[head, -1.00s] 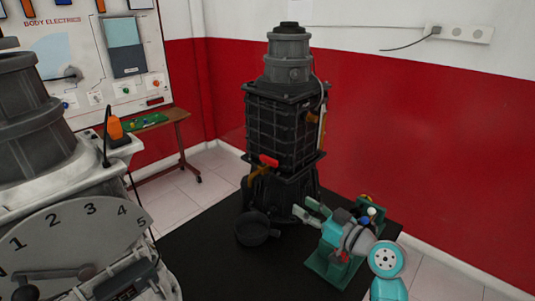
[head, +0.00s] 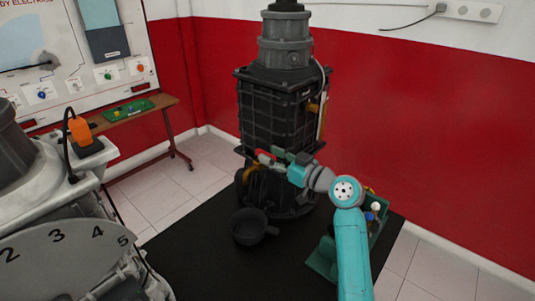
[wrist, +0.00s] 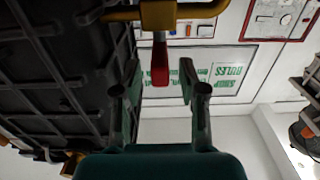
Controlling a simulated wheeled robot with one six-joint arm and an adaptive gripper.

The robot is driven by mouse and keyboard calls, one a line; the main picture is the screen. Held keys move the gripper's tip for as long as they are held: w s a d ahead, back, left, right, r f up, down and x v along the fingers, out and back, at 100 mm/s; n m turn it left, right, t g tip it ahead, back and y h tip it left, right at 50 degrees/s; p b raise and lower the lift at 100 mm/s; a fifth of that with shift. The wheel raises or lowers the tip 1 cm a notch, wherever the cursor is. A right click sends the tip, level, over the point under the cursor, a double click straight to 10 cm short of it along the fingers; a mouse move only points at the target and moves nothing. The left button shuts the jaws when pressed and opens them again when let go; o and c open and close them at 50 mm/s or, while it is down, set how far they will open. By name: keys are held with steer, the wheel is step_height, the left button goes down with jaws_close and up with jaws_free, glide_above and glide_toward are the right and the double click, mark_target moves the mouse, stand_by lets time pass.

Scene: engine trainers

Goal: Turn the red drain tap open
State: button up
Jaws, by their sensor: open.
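The red drain tap (head: 264,157) is on the front of the dark engine trainer (head: 285,115), low on its ribbed body. In the wrist view the tap's red lever (wrist: 160,62) joins a yellow pipe (wrist: 150,13) at the top of the picture. My gripper (head: 284,158) is just to the right of the tap in the head view. In the wrist view my gripper (wrist: 160,80) is open, with a fingertip on each side of the lever's end. Gaps show on both sides, so it does not grip the lever.
A dark round pan (head: 250,227) stands on the black mat (head: 205,265) below the tap. A green stand (head: 325,258) is at the right, partly behind my arm. A grey machine with a numbered dial (head: 70,250) fills the left foreground.

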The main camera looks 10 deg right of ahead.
steer(key=shift+x, duration=1)
jaws_close()
